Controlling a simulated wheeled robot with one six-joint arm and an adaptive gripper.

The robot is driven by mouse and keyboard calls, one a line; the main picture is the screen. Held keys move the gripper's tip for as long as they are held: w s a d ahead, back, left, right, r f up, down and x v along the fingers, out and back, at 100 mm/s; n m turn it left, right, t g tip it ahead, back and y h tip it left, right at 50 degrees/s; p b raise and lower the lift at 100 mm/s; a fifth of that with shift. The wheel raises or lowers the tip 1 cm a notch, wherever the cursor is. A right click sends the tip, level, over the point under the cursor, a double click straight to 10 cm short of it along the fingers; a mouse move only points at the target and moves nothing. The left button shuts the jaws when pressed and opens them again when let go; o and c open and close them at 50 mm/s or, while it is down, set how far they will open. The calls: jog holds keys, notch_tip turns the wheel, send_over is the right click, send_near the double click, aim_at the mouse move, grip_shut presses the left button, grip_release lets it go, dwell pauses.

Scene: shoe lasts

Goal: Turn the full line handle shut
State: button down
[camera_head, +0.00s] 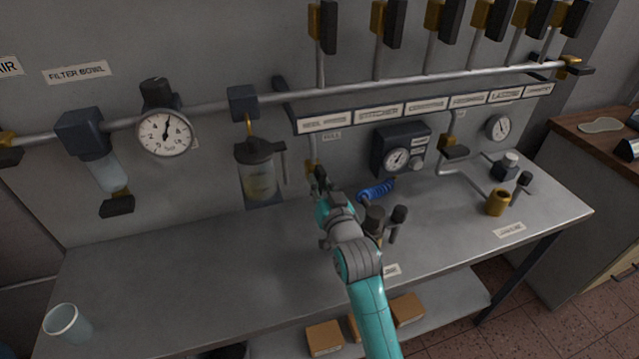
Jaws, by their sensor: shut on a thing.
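My gripper (319,178) is at the middle of the wall's foot, just above the back of the bench. It is shut at a small brass valve (311,168) below a small wall label. The handle in its jaws is mostly hidden by the fingers and wrist, so its angle cannot be told. My teal arm comes up from the lower right and covers part of the bench.
A filter jar (259,175), a round gauge (165,133) and a filter bowl (107,172) hang left. A blue coil (376,191) and dark upright fittings (397,220) stand close right of my wrist. A cup (67,323) stands front left. The bench's left middle is clear.

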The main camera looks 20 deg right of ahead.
jog(key=m, duration=0.4)
jog(key=shift+m, duration=0.3)
jog(key=m, duration=0.3)
jog(key=shift+m, duration=0.3)
jog(key=m, duration=0.3)
jog(key=shift+f+m, duration=0.1)
jog(key=shift+m, duration=2)
jog(key=c, duration=1.1)
grip_release()
